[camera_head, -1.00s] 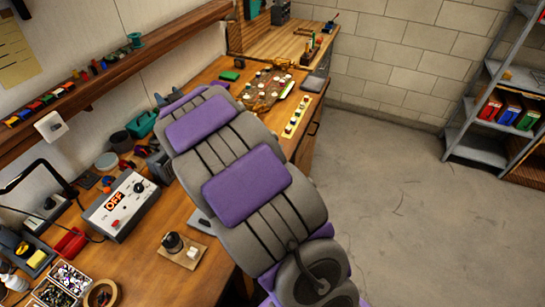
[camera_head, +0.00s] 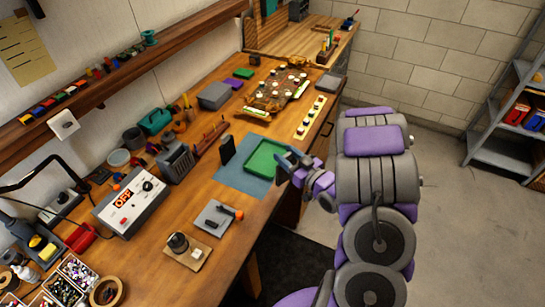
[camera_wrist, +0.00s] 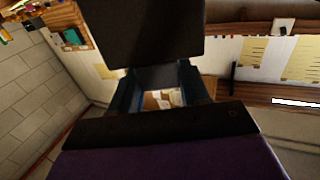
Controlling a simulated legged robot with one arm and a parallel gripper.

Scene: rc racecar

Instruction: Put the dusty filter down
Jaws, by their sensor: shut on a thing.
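My gripper (camera_head: 288,164) is at the right edge of the workbench, beside a green tray (camera_head: 251,167) on a blue mat (camera_head: 228,181). In the wrist view its two fingers (camera_wrist: 160,80) are shut on a dark, flat block, the filter (camera_wrist: 155,35), at the top middle. Dust on it cannot be made out. In the head view the filter cannot be told apart from the gripper. A separate upright dark block (camera_head: 227,149) stands at the mat's far left corner.
A power box reading OFF (camera_head: 131,199), a grey plate with a black-and-orange tool (camera_head: 215,217) and a wooden board with a knob (camera_head: 187,250) stand nearer on the bench. A strip with coloured parts (camera_head: 311,118) lies behind. Bare wood shows left of the mat.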

